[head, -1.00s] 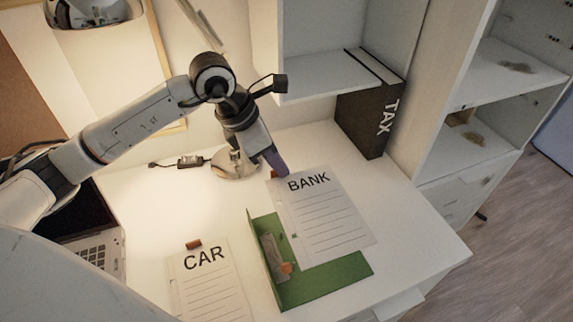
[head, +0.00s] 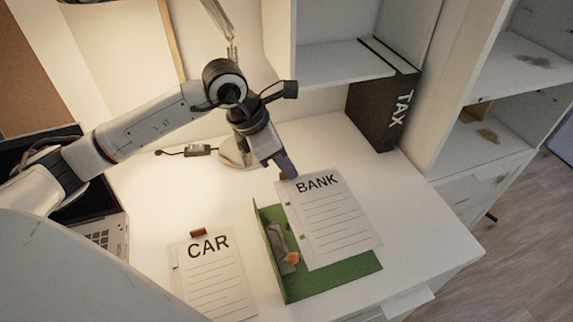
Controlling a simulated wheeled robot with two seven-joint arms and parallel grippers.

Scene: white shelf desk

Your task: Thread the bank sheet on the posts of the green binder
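The bank sheet (head: 335,228) is a white lined page marked BANK, with punched holes along its left edge. It is over the open green binder (head: 333,282), covering much of its right side. The binder's metal clip with an orange part (head: 291,258) shows just left of the sheet's edge; I cannot tell whether any post passes through a hole. My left gripper (head: 287,170) is at the sheet's top left corner, by a small brown tab, and appears shut on the sheet there. My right gripper is not in view.
A CAR sheet (head: 213,275) with a brown tab lies left of the binder. A black TAX binder (head: 376,112) stands under the shelf at the back. A laptop (head: 103,240) and lamp base (head: 232,155) are at left. The desk's right part (head: 425,225) is clear.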

